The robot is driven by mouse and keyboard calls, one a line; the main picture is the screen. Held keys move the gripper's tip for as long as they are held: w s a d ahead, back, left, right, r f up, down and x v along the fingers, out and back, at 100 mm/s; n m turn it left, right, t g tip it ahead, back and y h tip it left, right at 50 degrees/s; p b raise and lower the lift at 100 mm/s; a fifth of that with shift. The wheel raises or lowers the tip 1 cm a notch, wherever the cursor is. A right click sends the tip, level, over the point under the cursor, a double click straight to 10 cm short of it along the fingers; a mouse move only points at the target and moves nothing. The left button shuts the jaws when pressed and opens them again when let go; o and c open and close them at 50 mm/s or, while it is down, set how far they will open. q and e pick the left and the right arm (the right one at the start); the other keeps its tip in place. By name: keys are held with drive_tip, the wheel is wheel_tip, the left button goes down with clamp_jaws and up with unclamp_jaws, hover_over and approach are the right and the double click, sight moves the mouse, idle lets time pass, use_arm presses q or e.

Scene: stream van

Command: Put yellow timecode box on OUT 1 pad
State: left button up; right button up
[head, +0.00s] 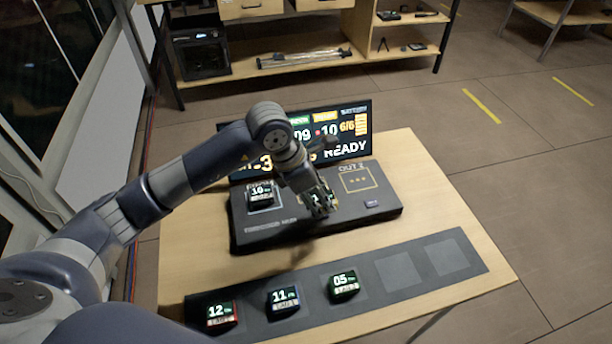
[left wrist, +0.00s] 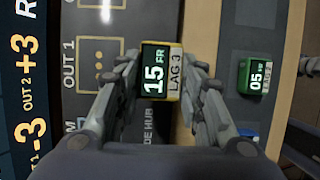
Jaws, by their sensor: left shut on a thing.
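The yellow timecode box (left wrist: 158,78), reading "15 FR" and "LAG 3", sits between the fingers of my left gripper (left wrist: 162,72), which is shut on it. In the head view my left gripper (head: 320,206) is over the front half of the dark console (head: 285,232), with the box (head: 317,198) partly hidden by the fingers. The OUT 1 pad (left wrist: 98,66), a square outline with three dots, shows bare in the left wrist view, just left of the box. In the head view the arm largely hides that pad.
Another box (head: 260,193) reading 10 sits on the console's left. The OUT 2 pad (head: 357,181) is empty. A screen (head: 352,147) reading READY stands behind. A dark mat (head: 398,272) in front holds boxes reading 12 (head: 221,315), 11 (head: 284,299) and 05 (head: 343,286).

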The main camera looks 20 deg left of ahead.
use_arm(q)
drive_tip(key=w, duration=0.1)
drive_tip(key=w+a, duration=0.2)
drive_tip(key=shift+w+a+f+p, duration=0.1)
drive_tip(key=shift+w+a+p, duration=0.15)
drive_tip(key=shift+w+p, duration=0.15)
drive_tip(key=w, duration=0.1)
drive_tip(key=w+a, duration=0.2)
drive_tip(key=shift+w+a+f+p, duration=0.1)
drive_tip(key=shift+w+f+p, duration=0.15)
drive_tip(key=shift+p, duration=0.1)
drive_tip(key=shift+w+a+f, duration=0.1)
drive_tip(key=shift+w+a, duration=0.05)
drive_tip(key=shift+f+p, duration=0.7)
drive_tip(key=shift+f, duration=1.05)
use_arm(e)
drive_tip(key=r, duration=0.1)
drive_tip(key=a+r, duration=0.1)
drive_tip(key=w+r, duration=0.1)
drive_tip(key=shift+a+r, duration=0.15)
drive_tip(key=shift+a, duration=0.05)
use_arm(q)
drive_tip(key=shift+f, duration=0.15)
drive_tip(key=o, duration=1.1)
use_arm(e)
drive_tip(key=shift+s, duration=0.2)
drive_tip(key=shift+a, duration=0.15)
